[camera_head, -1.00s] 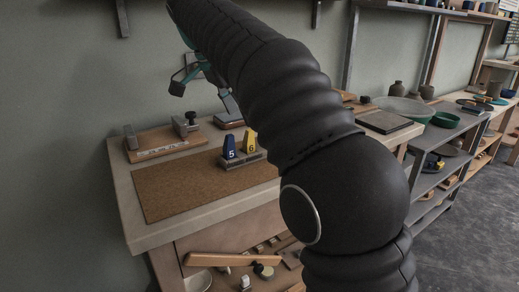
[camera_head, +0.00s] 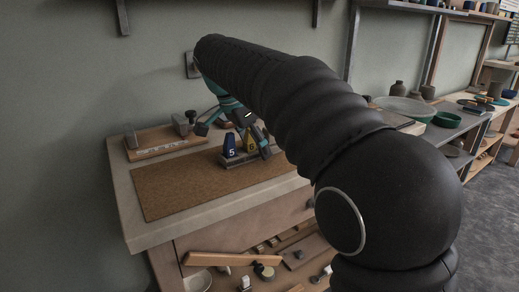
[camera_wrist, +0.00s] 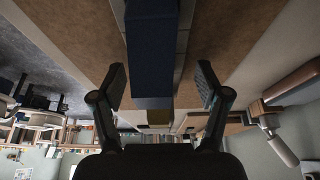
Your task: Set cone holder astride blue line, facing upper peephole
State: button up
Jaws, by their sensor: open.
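The cone holder (camera_head: 232,163) is a dark grey base on the brown mat, carrying a blue cone marked 5 (camera_head: 229,146) and a yellow cone (camera_head: 250,142) partly covered by my gripper. My gripper (camera_head: 234,138) is open above the holder, one finger left of the cones and one to the right. In the wrist view, the blue cone (camera_wrist: 152,55) shows between and beyond the open fingers (camera_wrist: 163,84), apart from both. The yellow cone (camera_wrist: 158,117) shows below it, and the grey holder (camera_wrist: 183,50) runs alongside. I cannot make out a blue line or peephole.
The brown mat (camera_head: 165,190) lies on a pale bench (camera_head: 150,232), clear at its front left. A wooden board with metal fixtures (camera_head: 165,145) stands behind it. A wooden bar (camera_head: 232,259) and small items fill the shelf below. Shelves with bowls (camera_head: 447,119) stand right.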

grip_shut()
jog(key=shift+r, duration=0.2)
notch_tip(320, 180, up, 2)
jog(key=shift+w+r+p, duration=0.1)
jog(key=shift+r+p, duration=0.3)
jog(key=shift+r, duration=0.5)
jog(key=s+d+r, duration=0.3)
jog(key=d+r, duration=0.4)
jog(key=d, duration=0.4)
jog(key=shift+d, duration=0.15)
